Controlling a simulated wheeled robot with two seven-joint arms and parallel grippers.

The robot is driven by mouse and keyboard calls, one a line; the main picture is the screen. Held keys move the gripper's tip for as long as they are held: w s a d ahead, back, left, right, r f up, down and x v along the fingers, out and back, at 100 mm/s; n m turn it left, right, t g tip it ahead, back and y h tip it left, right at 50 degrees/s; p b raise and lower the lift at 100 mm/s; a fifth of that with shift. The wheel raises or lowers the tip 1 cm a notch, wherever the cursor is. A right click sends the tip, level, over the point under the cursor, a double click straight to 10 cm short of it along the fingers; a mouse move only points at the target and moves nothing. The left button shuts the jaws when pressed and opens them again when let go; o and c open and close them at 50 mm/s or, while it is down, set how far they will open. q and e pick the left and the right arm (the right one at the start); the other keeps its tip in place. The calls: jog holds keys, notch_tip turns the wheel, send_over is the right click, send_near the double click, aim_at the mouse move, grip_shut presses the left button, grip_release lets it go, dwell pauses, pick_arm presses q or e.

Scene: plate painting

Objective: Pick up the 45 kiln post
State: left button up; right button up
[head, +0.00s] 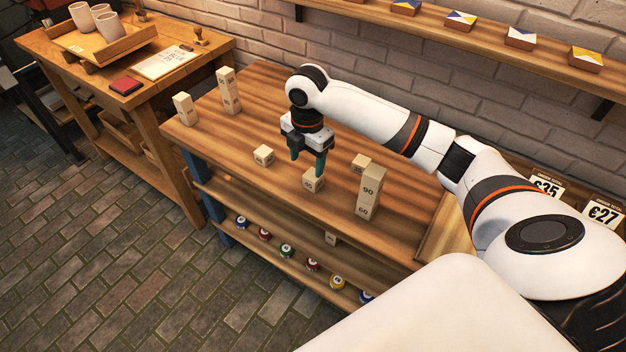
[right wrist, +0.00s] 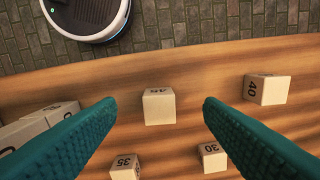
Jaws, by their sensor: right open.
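My right gripper (head: 307,163) is open and points down just above a small pale block (head: 313,181) on the wooden bench top. In the right wrist view the same block (right wrist: 159,107) sits between the two teal fingers, with gaps on both sides and no contact seen. Its dark digits show only as a sliver; I take it for the 45 kiln post but cannot read it surely. A post marked 40 (right wrist: 267,90) is to its right there, and ones marked 35 (right wrist: 125,168) and 30 (right wrist: 212,158) are below. My left gripper is out of view.
A tall stack marked 90 and 60 (head: 368,192) stands close right of the gripper. Another small post (head: 264,155) is to the left, with more posts (head: 229,90) at the bench's far left. Paint pots (head: 287,250) line the lower shelf. A brick wall is behind.

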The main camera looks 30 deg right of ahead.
aim_at(313, 175)
notch_tip(313, 175, up, 3)
jog(key=d, duration=0.3)
jog(key=shift+n, duration=0.4)
jog(key=f, duration=0.4)
jog(key=w+f, duration=0.1)
jog(key=f, duration=0.1)
jog(key=shift+f, duration=0.1)
jog(key=shift+s+a+f+p, duration=0.15)
jog(key=shift+f+p, duration=0.1)
jog(key=shift+f, duration=0.65)
jog(key=shift+a+f+p, duration=0.1)
jog(key=shift+f+p, duration=0.1)
jog(key=shift+f, duration=0.75)
jog(key=shift+s+a+f+p, duration=0.15)
jog(key=shift+f+p, duration=0.1)
jog(key=shift+f, duration=0.65)
jog(key=shift+w, duration=0.1)
jog(key=shift+c, duration=0.3)
